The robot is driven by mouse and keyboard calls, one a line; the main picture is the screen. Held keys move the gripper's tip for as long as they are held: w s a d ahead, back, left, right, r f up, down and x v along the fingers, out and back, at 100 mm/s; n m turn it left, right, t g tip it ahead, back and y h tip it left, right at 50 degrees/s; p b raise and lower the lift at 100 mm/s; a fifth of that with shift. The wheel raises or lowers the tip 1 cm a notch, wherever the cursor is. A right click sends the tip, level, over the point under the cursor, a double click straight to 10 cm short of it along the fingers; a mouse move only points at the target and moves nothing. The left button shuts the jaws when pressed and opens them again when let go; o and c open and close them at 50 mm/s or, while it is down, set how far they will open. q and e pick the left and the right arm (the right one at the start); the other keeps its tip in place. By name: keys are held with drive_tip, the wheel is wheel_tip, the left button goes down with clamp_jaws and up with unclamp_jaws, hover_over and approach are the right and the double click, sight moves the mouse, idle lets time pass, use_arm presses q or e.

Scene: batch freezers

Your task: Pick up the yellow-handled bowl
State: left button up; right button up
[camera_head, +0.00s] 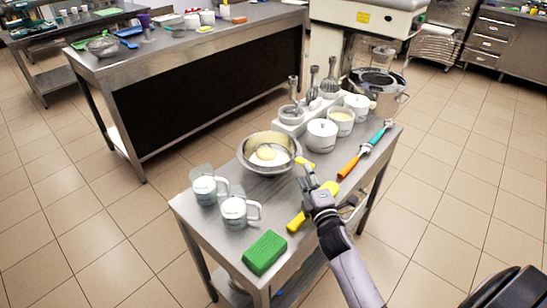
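The metal bowl (246,158) stands on the steel table and holds a pale yellow mass. Its short yellow handle (305,163) sticks out on the right side, toward my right gripper. My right gripper (307,173) is just in front of the handle, its fingers pointing at it. The fingers are small and close to the handle; I cannot tell whether they touch it or how far apart they are. My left gripper is not in view.
On the same table are two measuring cups (234,213), a green block (265,252), a yellow-handled tool (296,222) partly under my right gripper, white pots (322,135), whisks (330,82) and an orange-and-teal tool (349,167). Tiled floor (450,190) is clear at right.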

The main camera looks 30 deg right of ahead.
drive_tip(key=x, duration=0.4)
drive_tip(key=shift+a+r, duration=0.1)
drive_tip(key=shift+r, duration=0.05)
drive_tip(key=shift+c, duration=0.5)
clamp_jaws()
drive_tip(key=shift+r, duration=0.1)
